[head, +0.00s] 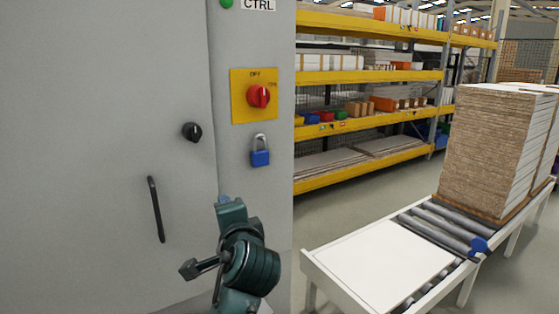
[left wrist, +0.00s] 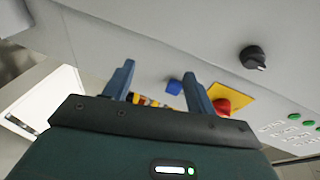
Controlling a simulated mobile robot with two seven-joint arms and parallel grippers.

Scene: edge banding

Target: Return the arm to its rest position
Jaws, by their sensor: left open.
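My left arm (head: 250,262) rises from the bottom middle of the head view, in front of the grey control cabinet (head: 110,120). Only a small bluish tip of its gripper shows there. In the left wrist view my left gripper (left wrist: 158,68) has its two blue fingers spread apart, with nothing held between them. The blue padlock (head: 260,158) hangs on the cabinet below the red rotary switch (head: 259,96) on its yellow plate. The padlock (left wrist: 174,87) and red switch (left wrist: 222,106) also show beyond the fingers in the wrist view. My right gripper is not in view.
A black knob (head: 192,132) and black door handle (head: 156,209) stick out from the cabinet. A roller conveyor (head: 440,228) carries a white panel (head: 381,263) and a tall board stack (head: 485,150) at the right. Yellow shelving (head: 370,77) stands behind, with open floor before it.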

